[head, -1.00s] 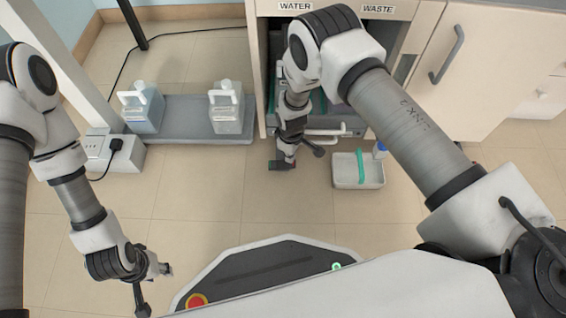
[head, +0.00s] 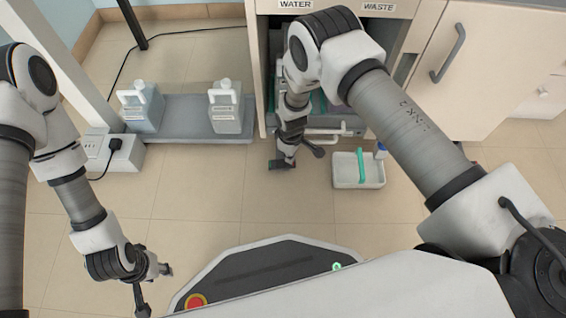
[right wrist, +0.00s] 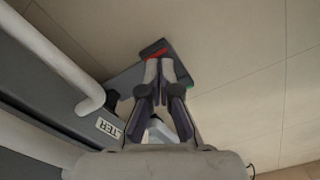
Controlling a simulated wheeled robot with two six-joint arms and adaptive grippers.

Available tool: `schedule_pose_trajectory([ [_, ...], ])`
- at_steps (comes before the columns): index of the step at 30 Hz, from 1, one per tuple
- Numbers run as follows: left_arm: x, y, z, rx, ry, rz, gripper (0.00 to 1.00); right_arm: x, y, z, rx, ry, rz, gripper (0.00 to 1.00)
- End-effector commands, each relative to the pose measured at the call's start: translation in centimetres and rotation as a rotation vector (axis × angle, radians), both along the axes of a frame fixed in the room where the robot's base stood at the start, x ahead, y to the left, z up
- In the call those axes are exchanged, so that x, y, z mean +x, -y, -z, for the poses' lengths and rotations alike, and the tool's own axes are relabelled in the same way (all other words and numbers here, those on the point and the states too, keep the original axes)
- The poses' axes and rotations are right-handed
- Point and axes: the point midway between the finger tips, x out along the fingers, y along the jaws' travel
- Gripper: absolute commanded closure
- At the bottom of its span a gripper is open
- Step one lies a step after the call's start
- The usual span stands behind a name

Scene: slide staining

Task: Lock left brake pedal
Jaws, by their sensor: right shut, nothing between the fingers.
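A dark grey brake pedal (right wrist: 125,80) with a red part (right wrist: 155,55) sits low at the cabinet's foot, in the upper middle of the right wrist view. In the head view its dark end (head: 279,165) shows just below my right gripper (head: 287,154). My right gripper is shut and empty; its fingertips (right wrist: 164,66) overlap the pedal's red part in the right wrist view, and I cannot tell if they touch it. The rest of the pedal is partly hidden by the fingers. My left gripper (head: 163,269) is over the floor at the lower left, far from the pedal.
The cabinet (head: 440,60) has a white rail handle (right wrist: 60,55) close beside my right gripper. A white tray (head: 345,181) with a green item (head: 361,165) stands on the floor to the right. Two jugs (head: 141,106) (head: 226,107) stand on a grey platform at left. Front floor is clear.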

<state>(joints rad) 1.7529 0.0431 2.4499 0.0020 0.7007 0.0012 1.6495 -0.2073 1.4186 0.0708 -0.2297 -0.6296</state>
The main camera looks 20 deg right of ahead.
Motion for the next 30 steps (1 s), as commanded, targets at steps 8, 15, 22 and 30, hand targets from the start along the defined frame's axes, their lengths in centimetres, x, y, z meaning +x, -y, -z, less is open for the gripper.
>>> schedule_pose_trajectory([
  [8,0.0,0.0,0.4,0.000,0.000,0.000,0.60,0.0,0.0,0.5,0.000,0.000,0.000,1.00],
  [15,0.0,0.0,0.6,0.000,0.000,0.000,0.60,0.0,0.0,0.8,0.000,0.000,0.000,1.00],
  [22,0.0,0.0,0.9,0.000,0.000,0.000,0.60,0.0,0.0,1.2,0.000,0.000,0.000,1.00],
  [30,0.0,0.0,1.2,0.000,0.000,0.000,0.60,0.0,0.0,1.6,0.000,0.000,0.000,1.00],
])
